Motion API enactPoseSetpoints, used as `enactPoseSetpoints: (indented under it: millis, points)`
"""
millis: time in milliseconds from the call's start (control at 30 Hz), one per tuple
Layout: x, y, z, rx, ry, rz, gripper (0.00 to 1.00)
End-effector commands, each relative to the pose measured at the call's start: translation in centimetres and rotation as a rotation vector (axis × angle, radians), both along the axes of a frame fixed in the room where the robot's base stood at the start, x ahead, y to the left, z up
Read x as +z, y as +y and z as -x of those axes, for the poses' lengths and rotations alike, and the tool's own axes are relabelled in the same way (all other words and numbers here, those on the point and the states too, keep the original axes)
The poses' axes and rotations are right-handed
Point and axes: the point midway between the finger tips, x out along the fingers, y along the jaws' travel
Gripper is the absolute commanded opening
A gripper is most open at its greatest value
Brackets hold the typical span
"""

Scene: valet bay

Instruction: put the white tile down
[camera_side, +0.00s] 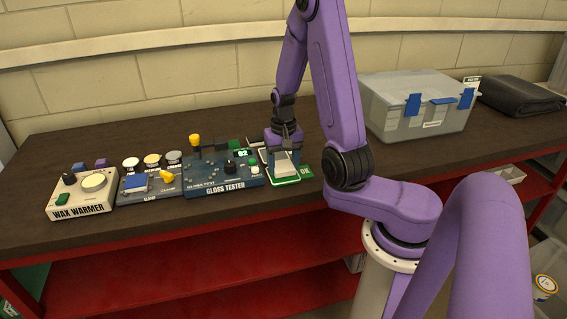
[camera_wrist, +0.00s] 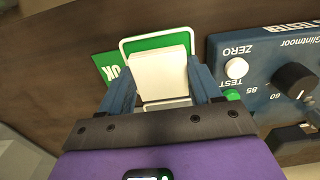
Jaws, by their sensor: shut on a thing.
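The white tile (camera_side: 284,169) is between the fingers of my gripper (camera_side: 283,157), over the green OK pad (camera_side: 305,172). In the wrist view the tile (camera_wrist: 160,76) sits between the two blue fingers of my gripper (camera_wrist: 163,88), which are shut on it. The green pad (camera_wrist: 107,68), with its white outline, shows behind and around the tile. The tile looks roughly within that outline. I cannot tell whether its underside touches the pad.
The gloss tester (camera_side: 225,182) stands close to the left of the pad. Further left are a block with several coloured pots (camera_side: 146,190) and the wax warmer (camera_side: 84,196). A clear lidded box (camera_side: 415,115) and a dark folded cloth (camera_side: 520,95) lie at the right.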

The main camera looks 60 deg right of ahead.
Motion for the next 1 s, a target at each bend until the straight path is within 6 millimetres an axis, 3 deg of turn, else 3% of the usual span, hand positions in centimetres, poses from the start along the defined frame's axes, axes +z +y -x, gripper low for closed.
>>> enactPoseSetpoints:
  millis: [733,767,800,833,1000]
  points:
    - [-1.2,0.0,0.0,0.000,0.000,0.000,0.26]
    - [-1.2,0.0,0.0,0.000,0.000,0.000,0.70]
    - [-1.2,0.0,0.0,0.000,0.001,-0.001,0.83]
    - [-1.2,0.0,0.0,0.000,0.001,-0.001,0.89]
    - [-1.2,0.0,0.0,0.000,0.001,-0.001,0.89]
